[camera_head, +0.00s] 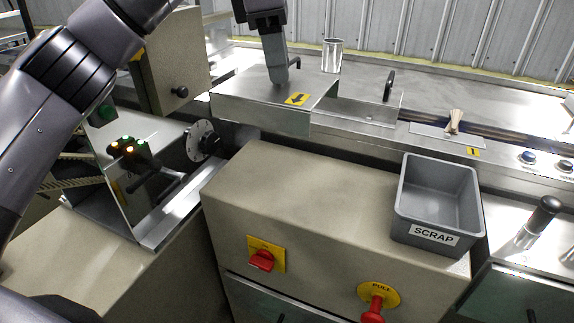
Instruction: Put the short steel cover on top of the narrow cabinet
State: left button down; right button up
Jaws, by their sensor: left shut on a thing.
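The short steel cover (250,96) is a shiny folded sheet with a yellow arrow label near its front right corner. It lies at the machine's channel, behind the beige cabinet. My left gripper (281,80) comes down on it from above and is shut on the cover's dark handle, mostly hidden by the fingers. I cannot tell whether the cover is lifted. The beige cabinet (300,185), likely the narrow cabinet, stands in the front middle, with a red switch and a red pull knob on its front. My right gripper is not in view.
A grey SCRAP bin (402,213) occupies the right end of the cabinet top; the left and middle are bare. A metal cup (332,56) stands behind the cover. A dark upright handle (388,86) and pale sticks (454,121) are to the right.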

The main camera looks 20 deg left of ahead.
aim_at(264, 83)
pick_arm(q)
notch_tip(264, 83, down, 17)
jog(key=shift+b, duration=0.75)
jog(key=shift+f, duration=0.15)
jog(key=c, duration=0.7)
grip_release()
jog(key=shift+c, duration=0.2)
jog(key=r, duration=0.4)
jog(key=a+r, duration=0.1)
jog(key=r, duration=0.3)
jog(key=s+r, duration=0.1)
jog(key=r, duration=0.3)
jog(key=shift+a+p, duration=0.35)
jog(key=shift+p, duration=0.05)
